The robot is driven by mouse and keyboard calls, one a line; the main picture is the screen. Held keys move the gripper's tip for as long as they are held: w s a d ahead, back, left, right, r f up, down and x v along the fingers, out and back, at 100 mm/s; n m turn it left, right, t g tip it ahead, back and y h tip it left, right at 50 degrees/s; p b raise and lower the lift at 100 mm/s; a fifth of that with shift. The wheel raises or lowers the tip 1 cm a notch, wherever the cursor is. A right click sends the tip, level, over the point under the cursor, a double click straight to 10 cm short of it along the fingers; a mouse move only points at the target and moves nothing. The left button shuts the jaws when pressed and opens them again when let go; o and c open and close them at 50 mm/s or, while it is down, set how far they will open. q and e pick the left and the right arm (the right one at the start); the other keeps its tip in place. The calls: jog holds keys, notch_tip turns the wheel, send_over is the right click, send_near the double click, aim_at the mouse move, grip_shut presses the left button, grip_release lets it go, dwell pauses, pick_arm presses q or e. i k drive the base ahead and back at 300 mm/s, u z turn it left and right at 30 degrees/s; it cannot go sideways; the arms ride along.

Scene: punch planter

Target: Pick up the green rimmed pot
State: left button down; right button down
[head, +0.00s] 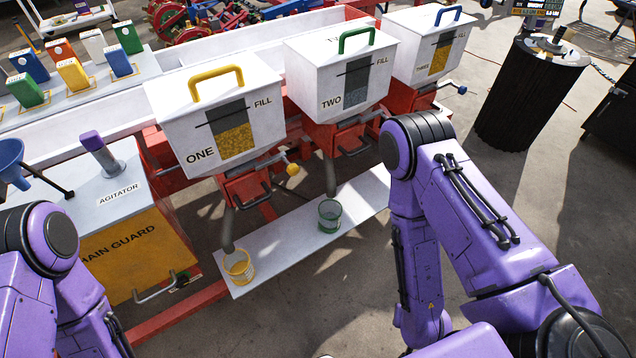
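The green rimmed pot (329,216) stands upright on a white shelf board (285,240), below the spout of the hopper marked TWO (340,75). A yellow pot (238,266) stands on the same board to its left, below the spout of the hopper marked ONE (215,115). My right arm comes in at the right, with its forearm pointing down beside the board's right end. My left arm is at the lower left corner. Neither gripper shows in the head view; both are below the picture's edge. Nothing touches the green pot.
A third hopper (430,45) stands at the back right. An agitator cabinet (125,200) with a purple lever is on the left. Coloured boxes (70,74) stand at the upper left. A black bin (525,95) is at the right. The floor before the board is open.

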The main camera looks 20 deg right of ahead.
aim_at(330, 211)
jog(key=z, duration=0.35)
jog(key=k, duration=0.45)
jog(key=z, duration=1.35)
jog(key=i, duration=0.95)
jog(key=u, duration=0.55)
